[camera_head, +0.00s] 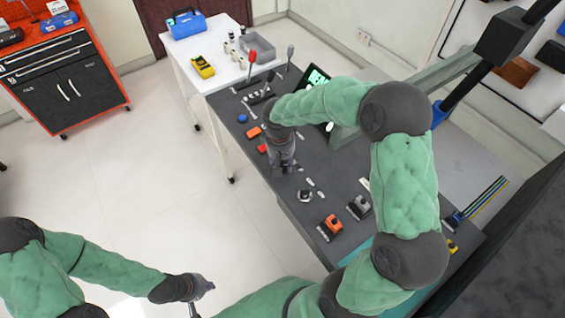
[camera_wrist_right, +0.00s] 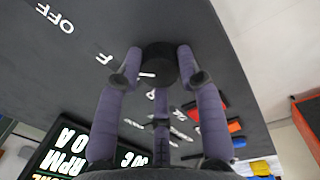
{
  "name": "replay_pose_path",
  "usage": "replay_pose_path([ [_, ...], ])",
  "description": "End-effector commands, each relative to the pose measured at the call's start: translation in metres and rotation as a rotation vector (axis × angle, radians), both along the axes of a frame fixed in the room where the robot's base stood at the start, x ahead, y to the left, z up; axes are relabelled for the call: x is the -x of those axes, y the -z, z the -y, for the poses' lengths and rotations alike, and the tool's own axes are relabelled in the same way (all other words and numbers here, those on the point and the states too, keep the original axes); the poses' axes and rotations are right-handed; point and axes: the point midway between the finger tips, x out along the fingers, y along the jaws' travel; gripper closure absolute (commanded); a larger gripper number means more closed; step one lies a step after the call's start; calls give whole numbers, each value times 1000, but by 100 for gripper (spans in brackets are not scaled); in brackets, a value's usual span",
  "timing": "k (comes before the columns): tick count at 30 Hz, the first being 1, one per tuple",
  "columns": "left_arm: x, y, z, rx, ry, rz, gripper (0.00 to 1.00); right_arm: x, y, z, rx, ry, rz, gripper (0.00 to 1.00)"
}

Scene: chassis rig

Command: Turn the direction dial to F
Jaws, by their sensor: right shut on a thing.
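In the right wrist view, a round black dial (camera_wrist_right: 158,62) sits on the dark panel between the fingers of my right gripper (camera_wrist_right: 157,78). The gripper is shut on the dial, with fingertips at its sides. A white letter F (camera_wrist_right: 104,58) is printed left of the dial. Which way the dial points cannot be told. In the head view my right gripper (camera_head: 283,165) reaches down to the dark panel top and hides the dial. My left gripper (camera_head: 198,289) hangs over the floor at the lower left, away from the panel; its jaws are too small to read.
The dark panel top (camera_head: 285,205) carries a blue button (camera_head: 242,118), red and orange parts, levers and small boxes. A lit display (camera_wrist_right: 75,145) stands near my right gripper, and an OFF label (camera_wrist_right: 55,18) lies further left. A white table (camera_head: 215,70) and red cabinet (camera_head: 50,50) stand behind.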

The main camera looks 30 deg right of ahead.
Motion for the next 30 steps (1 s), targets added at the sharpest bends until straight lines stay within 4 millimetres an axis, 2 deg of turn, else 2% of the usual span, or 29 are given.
replay_pose_path([
  [6,0,0,0,0,0,0,100,-1,0,-1,-2,1,5,95],
  [7,0,0,0,0,0,0,100,-2,0,-1,-2,1,5,60],
  [9,0,0,0,0,0,0,100,-1,0,-1,-2,1,4,40],
  [22,0,0,0,0,0,0,100,-1,-5,0,0,0,4,39],
  [26,0,0,0,0,0,0,100,-2,-21,-1,0,0,6,39],
  [30,0,0,0,0,0,0,100,-2,-49,-3,0,0,7,39],
])
